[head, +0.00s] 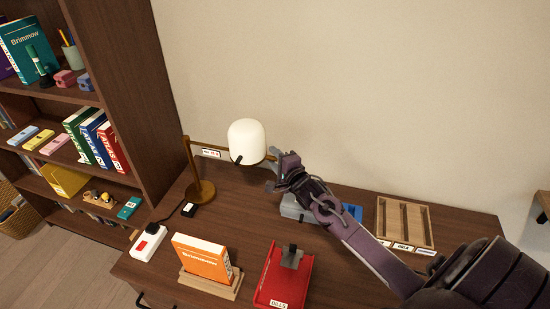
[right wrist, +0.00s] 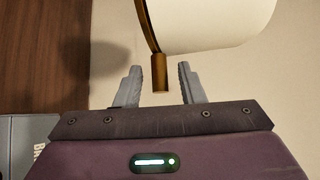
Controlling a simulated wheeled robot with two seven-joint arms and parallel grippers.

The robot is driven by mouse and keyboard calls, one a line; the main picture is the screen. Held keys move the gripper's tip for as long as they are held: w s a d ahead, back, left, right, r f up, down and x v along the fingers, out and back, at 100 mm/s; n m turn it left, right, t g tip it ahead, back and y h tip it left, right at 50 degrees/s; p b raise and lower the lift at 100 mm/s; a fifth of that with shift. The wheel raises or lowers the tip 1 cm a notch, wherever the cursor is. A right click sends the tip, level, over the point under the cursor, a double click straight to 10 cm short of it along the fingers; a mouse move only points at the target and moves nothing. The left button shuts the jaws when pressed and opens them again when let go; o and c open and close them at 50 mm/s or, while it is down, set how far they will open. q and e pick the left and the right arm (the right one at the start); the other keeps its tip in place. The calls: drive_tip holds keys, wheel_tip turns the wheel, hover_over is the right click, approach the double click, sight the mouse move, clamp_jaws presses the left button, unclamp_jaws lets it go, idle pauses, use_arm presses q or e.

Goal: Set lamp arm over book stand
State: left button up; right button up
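The desk lamp has a round brown base (head: 201,191), an upright post, a horizontal arm and a white shade (head: 247,139). The shade hangs near the wall, behind and to the right of the book stand (head: 215,286). The wooden stand holds an orange book (head: 201,259) near the desk's front. My right gripper (head: 272,169) is beside the shade's right side. In the right wrist view, its two grey fingers (right wrist: 159,80) are apart, with a brass handle (right wrist: 160,72) between their tips and gaps on both sides. My left gripper is not in view.
A red tray (head: 267,289) stands right of the book stand. A wooden compartment tray (head: 405,222) is at the back right. A white box with a red switch (head: 148,243) lies at the left. A bookshelf (head: 130,90) rises left of the desk. My right arm covers part of the desk.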

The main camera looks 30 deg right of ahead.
drive_tip(key=shift+c, duration=0.5)
clamp_jaws()
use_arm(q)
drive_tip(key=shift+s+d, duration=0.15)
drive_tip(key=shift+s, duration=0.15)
